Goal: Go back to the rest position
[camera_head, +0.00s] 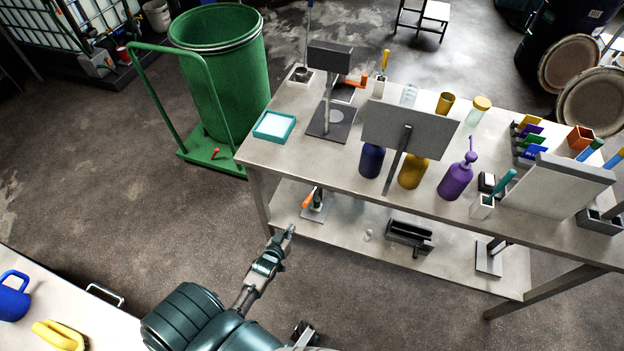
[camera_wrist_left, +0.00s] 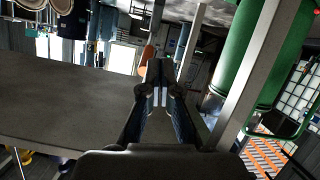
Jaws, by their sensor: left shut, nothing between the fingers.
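My left gripper (camera_head: 290,232) reaches up from the bottom of the head view, in front of the workbench and beside its lower shelf. In the left wrist view its fingers (camera_wrist_left: 160,96) are together with nothing between them. The workbench (camera_head: 320,150) stands ahead and to the right, with a top and a lower shelf (camera_head: 455,265). The fingers look apart from the bench, though the exact gap is hard to judge.
A green drum (camera_head: 225,80) stands on a green cart left of the bench. Bottles, including a purple one (camera_head: 456,180), crowd the bench top. Open floor (camera_head: 130,200) lies between.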

